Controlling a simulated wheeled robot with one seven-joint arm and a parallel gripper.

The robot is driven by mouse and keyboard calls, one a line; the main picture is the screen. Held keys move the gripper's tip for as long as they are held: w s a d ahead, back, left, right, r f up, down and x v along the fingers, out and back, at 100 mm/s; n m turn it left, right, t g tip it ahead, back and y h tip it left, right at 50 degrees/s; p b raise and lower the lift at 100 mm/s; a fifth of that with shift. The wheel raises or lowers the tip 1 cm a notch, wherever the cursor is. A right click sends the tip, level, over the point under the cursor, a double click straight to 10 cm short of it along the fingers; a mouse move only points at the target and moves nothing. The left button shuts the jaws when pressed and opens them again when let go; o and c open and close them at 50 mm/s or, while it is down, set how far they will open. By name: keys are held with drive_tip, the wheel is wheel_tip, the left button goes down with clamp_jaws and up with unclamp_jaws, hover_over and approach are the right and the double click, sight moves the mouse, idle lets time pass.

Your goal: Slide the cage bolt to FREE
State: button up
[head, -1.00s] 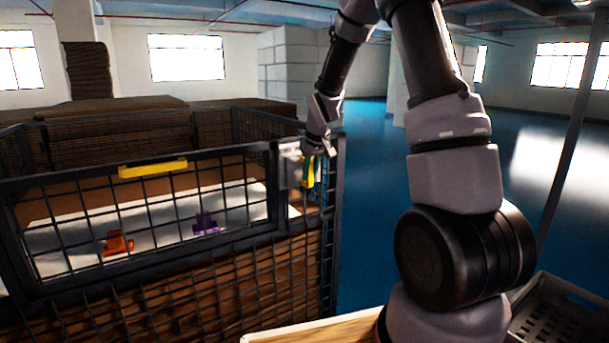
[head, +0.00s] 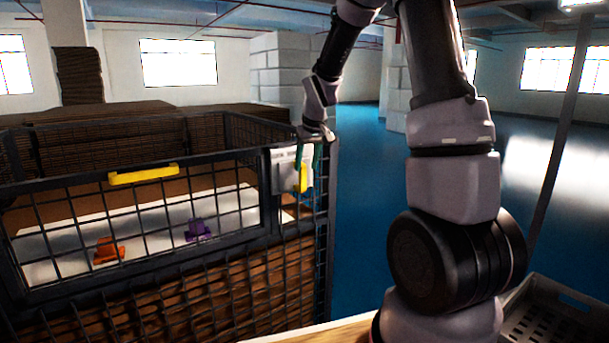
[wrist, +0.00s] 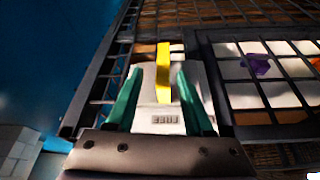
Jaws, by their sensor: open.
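The cage bolt has a yellow handle (head: 302,178) on a pale grey plate (head: 281,172) at the right end of the cage's front panel. In the wrist view the yellow handle (wrist: 163,65) stands upright between my two green fingers, with visible gaps on both sides. My gripper (wrist: 160,84) is open and holds nothing. The plate below the handle carries a label (wrist: 166,119) that seems to read FREE, seen upside down. In the head view my gripper (head: 310,158) points down over the bolt, and its fingers partly overlap the handle there.
The wire cage (head: 150,230) has a second yellow handle (head: 143,174) on its front panel. Inside lie an orange piece (head: 108,250) and a purple piece (head: 198,230) on a white surface. A grey crate (head: 552,315) stands at lower right. Blue floor beyond is clear.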

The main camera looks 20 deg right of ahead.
drive_tip(key=shift+v, duration=2.35)
drive_tip(key=s+r+m+t, duration=0.1)
drive_tip(key=s+r, duration=0.5)
drive_tip(key=s, duration=0.7)
drive_tip(key=s+r+m+t+y, duration=0.1)
drive_tip(key=s+r+m, duration=0.3)
drive_tip(key=s, duration=1)
wheel_tip(320, 180, up, 2)
drive_tip(key=shift+s+a+r+m+t+y, duration=0.2)
drive_tip(key=shift+s+m+t+y, duration=0.1)
drive_tip(key=shift+s, duration=0.05)
